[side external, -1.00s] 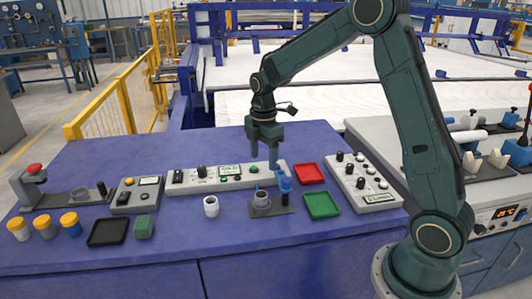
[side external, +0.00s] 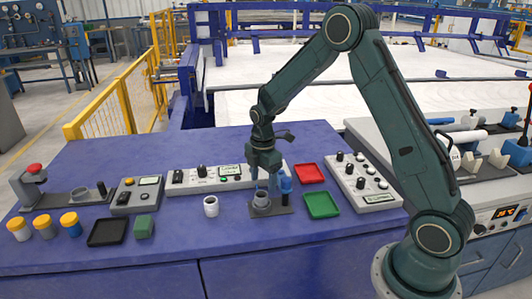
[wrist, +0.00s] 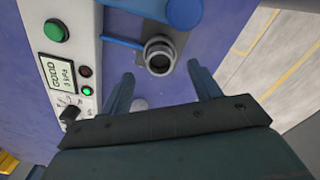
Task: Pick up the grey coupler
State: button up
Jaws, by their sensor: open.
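The grey coupler (side external: 261,199) is a short, hollow ring. It stands upright on a small dark plate (side external: 284,210) beside a blue post (side external: 286,186). In the wrist view the coupler (wrist: 160,56) shows as a dark round opening with a grey rim, just beyond the fingertips. My gripper (side external: 262,184) points down right over the coupler, with a finger to each side in the picture. In the wrist view my gripper (wrist: 160,73) is open with nothing between the fingertips. I cannot tell whether the fingers touch the coupler.
A white cup-like piece (side external: 211,206) stands left of the plate. A long control box (side external: 205,186) lies behind. A green tray (side external: 322,205) and a red tray (side external: 310,173) lie right.

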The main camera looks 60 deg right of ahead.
aim_at(262, 194)
jog(key=shift+f, duration=0.45)
jog(key=shift+f, duration=0.15)
jog(key=shift+f, duration=2.45)
jog(key=shift+c, duration=0.2)
jog(key=c, duration=1.1)
jog(key=shift+w+r, duration=0.1)
notch_tip(262, 194, up, 20)
jog(key=shift+f, duration=0.1)
